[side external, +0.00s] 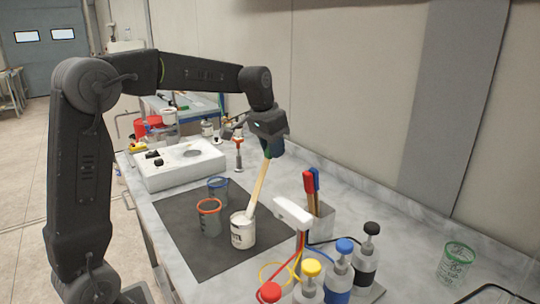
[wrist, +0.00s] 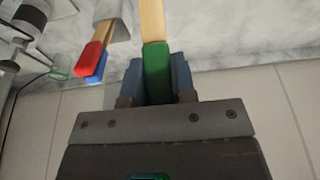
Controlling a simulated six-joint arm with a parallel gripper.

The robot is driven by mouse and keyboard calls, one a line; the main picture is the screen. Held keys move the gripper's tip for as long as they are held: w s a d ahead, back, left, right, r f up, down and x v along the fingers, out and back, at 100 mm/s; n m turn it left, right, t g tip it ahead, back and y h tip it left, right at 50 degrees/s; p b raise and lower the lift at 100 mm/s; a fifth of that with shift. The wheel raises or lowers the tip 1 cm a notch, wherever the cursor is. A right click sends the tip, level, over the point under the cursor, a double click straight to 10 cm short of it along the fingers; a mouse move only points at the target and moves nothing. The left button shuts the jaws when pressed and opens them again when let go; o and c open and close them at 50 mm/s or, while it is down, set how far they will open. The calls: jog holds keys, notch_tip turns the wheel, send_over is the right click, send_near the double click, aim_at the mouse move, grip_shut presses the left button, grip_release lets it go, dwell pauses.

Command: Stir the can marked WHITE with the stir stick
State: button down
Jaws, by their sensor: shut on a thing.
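My gripper (wrist: 158,80) is shut on the green handle of the stir stick (wrist: 153,22). In the side external view the wooden stir stick (side external: 260,183) slants down from my gripper (side external: 268,153) to a white can (side external: 243,238). Its pale lower end is at the can's mouth; how deep it reaches cannot be told. The can stands upright on the dark mat (side external: 186,224). Its label is too small to read. The can is outside the wrist view.
An orange-rimmed cup (side external: 209,222) and a blue-rimmed cup (side external: 218,188) stand left of the can. A holder (side external: 318,222) with red and blue handled sticks stands right. A white machine (side external: 180,165) sits behind.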

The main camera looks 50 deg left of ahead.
jog(key=r, duration=0.1)
jog(key=w+r, duration=0.1)
jog(key=r, duration=0.1)
jog(key=shift+w+r, duration=0.25)
jog(key=shift+r, duration=0.05)
dwell(0.6)
